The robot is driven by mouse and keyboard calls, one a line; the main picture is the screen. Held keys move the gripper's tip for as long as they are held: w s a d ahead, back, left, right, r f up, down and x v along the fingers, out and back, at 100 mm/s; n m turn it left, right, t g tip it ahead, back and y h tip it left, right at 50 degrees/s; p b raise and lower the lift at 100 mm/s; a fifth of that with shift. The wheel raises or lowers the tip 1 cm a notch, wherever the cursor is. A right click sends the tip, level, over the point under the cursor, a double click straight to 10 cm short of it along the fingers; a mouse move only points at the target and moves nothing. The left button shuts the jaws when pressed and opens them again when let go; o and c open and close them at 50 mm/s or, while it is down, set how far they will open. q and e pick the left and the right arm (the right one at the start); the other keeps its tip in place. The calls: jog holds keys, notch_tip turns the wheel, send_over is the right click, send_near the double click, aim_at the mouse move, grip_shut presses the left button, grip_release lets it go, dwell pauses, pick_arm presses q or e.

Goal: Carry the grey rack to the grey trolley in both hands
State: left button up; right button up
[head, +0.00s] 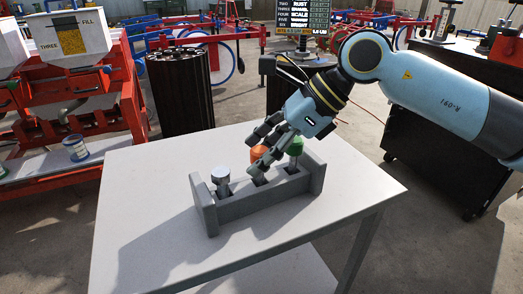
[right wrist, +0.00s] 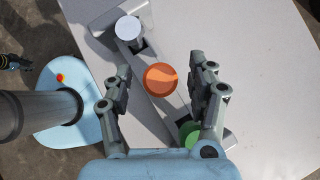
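The grey rack (head: 262,205) stands on a pale table (head: 140,215). It holds a white-topped tool (head: 220,177), an orange-topped one (head: 257,152) and a green-topped one (head: 295,146). My right gripper (head: 258,157) reaches down over the rack's middle from the upper right. In the right wrist view its fingers (right wrist: 160,72) are apart, with the orange top (right wrist: 161,79) showing between them. I cannot tell whether they touch it. The green top (right wrist: 189,133) is partly hidden by a finger. My left gripper is not in the head view. I cannot clearly pick out a grey trolley.
The table's left and front areas are clear. Red machines with white hoppers (head: 70,38) stand at the left. A black ribbed drum (head: 181,92) stands behind the table. A dark cabinet (head: 440,135) stands at the right, with red and blue frames behind.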

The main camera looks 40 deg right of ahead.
notch_tip(320, 180, up, 10)
dwell(0.6)
dwell(0.4)
